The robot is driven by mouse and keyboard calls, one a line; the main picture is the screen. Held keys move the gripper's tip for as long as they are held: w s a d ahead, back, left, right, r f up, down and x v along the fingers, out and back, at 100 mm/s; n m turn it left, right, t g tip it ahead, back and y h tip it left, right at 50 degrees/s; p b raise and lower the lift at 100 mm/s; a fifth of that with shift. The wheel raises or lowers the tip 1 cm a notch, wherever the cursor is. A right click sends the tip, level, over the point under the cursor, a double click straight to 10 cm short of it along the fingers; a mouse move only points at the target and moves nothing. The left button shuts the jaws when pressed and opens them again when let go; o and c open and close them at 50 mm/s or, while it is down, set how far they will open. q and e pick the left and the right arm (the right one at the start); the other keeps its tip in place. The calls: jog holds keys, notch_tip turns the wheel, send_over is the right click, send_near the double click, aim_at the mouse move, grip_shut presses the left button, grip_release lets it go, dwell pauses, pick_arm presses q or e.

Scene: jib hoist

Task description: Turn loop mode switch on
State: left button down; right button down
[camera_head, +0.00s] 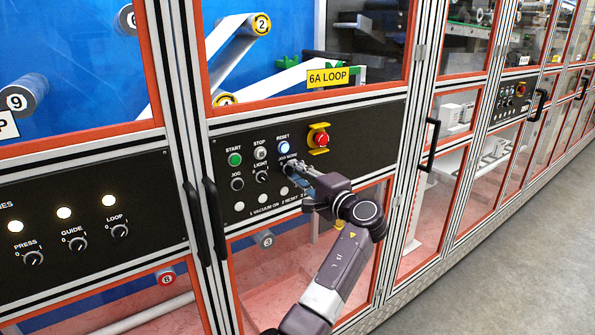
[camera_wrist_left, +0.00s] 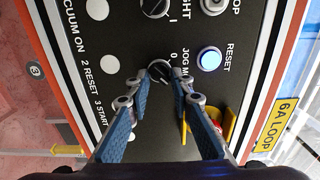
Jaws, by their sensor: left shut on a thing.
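The control panel (camera_head: 370,137) under the yellow 6A LOOP sign (camera_head: 327,77) carries a small black rotary switch. Its label, partly covered, reads JOG MO. My left gripper (camera_head: 291,164) is at this switch and hides most of it in the head view. In the left wrist view the two blue fingers of the gripper (camera_wrist_left: 160,78) are closed in on the black knob (camera_wrist_left: 158,69) from both sides. The knob's 0 mark shows beside it. Another black knob labelled LOOP (camera_head: 119,231) is on the left panel. My right gripper is not in view.
Next to the switch are a lit blue RESET button (camera_head: 284,147), a LIGHT knob (camera_head: 261,176) and a red emergency stop (camera_head: 321,139) with a yellow guard. Black door handles (camera_head: 217,218) stick out at the left. Open floor (camera_head: 510,240) lies to the right.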

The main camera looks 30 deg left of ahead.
pick_arm(q)
jog(key=shift+s+a+f, duration=0.1)
jog(key=shift+s+f, duration=0.05)
jog(key=shift+f, duration=0.25)
jog(key=c, duration=2)
grip_release()
jog(key=shift+o, duration=1.2)
jog(key=shift+s+a, duration=0.1)
jog(key=shift+a+r, duration=0.1)
jog(key=shift+r, duration=0.1)
jog(key=v, duration=1.2)
